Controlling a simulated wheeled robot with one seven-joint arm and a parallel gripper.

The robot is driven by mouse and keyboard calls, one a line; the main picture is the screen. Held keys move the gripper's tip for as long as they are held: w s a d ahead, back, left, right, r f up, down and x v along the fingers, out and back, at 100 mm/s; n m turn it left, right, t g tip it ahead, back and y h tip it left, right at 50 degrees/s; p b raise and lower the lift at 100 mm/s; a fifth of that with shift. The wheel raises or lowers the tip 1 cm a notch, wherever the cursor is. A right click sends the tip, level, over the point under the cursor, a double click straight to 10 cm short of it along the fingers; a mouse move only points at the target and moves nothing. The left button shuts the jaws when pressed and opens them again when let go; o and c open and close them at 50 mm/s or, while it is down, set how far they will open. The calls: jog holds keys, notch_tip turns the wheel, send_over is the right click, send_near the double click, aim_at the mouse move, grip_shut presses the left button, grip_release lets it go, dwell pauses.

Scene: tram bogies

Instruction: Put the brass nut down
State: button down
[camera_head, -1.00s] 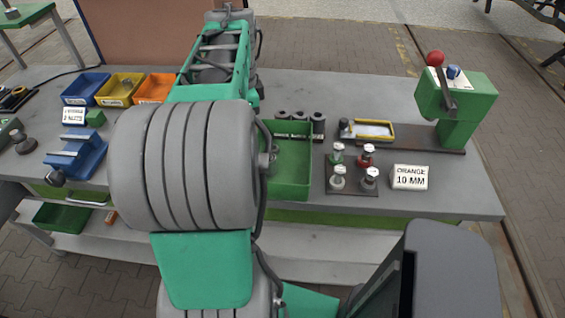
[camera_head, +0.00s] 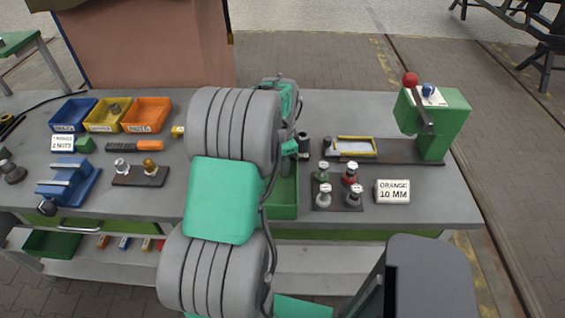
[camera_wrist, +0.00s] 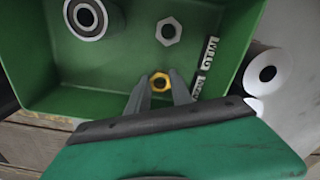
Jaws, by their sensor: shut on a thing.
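The brass nut (camera_wrist: 159,75) is a small yellow hex ring between the fingertips of my gripper (camera_wrist: 160,84) in the wrist view. The gripper is shut on it. Below is a green tray (camera_wrist: 35,55) holding a steel hex nut (camera_wrist: 169,31) and a round bearing-like ring (camera_wrist: 86,18). The nut is over the tray, near the wall closest to the gripper; its height above the floor I cannot tell. In the head view my arm hides the gripper and the nut, and only the right part of the green tray (camera_head: 287,205) shows.
Blue, yellow and orange bins (camera_head: 147,114) stand at the back left.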

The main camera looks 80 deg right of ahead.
jog(key=c, duration=1.1)
grip_release()
jog(key=shift+c, duration=0.2)
